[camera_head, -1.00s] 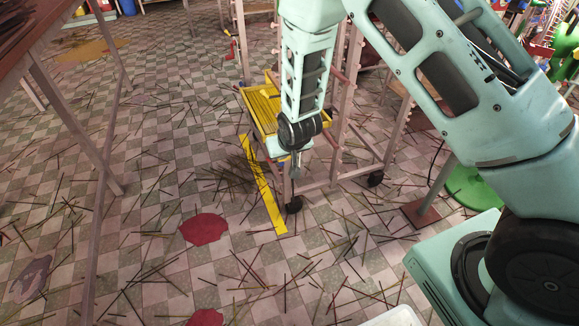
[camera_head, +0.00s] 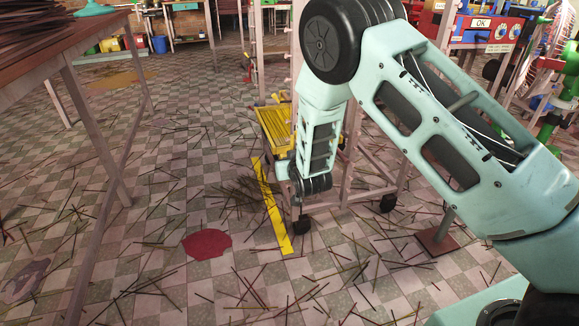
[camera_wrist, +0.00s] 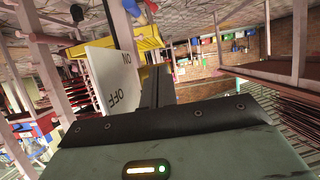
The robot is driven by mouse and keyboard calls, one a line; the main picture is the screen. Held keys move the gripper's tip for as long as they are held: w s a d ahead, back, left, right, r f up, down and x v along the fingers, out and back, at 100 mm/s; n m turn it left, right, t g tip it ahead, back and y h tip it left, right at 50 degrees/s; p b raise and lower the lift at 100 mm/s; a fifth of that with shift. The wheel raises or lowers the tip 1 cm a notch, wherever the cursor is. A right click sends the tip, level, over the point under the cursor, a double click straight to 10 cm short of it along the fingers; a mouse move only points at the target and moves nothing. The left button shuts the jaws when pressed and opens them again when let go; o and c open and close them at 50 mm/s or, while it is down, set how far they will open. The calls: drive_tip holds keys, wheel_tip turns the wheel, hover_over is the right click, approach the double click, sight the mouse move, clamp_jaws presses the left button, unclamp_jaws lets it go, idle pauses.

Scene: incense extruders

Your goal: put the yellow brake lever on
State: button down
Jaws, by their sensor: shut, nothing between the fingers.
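In the wrist view a white plate (camera_wrist: 108,80) marked ON and OFF is beside my gripper (camera_wrist: 158,75). ON is at its upper end and OFF at its lower end in the picture. A yellow part (camera_wrist: 130,38) shows just beyond the fingers; I cannot tell whether it is the brake lever or part of the cart's yellow tray (camera_head: 273,127). My gripper is shut and empty, close to the plate. I cannot tell whether it touches anything. In the head view my wrist is low in front of the cart, and the fingers cannot be made out.
The cart frame (camera_head: 347,165) stands on dark casters (camera_head: 301,225) behind my arm. A yellow floor strip (camera_head: 272,210) runs beside it. Thin sticks and a red patch (camera_head: 206,244) lie on the checkered floor. A wooden table (camera_head: 65,42) stands left; the floor between is otherwise open.

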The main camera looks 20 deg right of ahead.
drive_tip(key=shift+w+f, duration=0.15)
drive_tip(key=shift+w, duration=0.1)
idle(0.5)
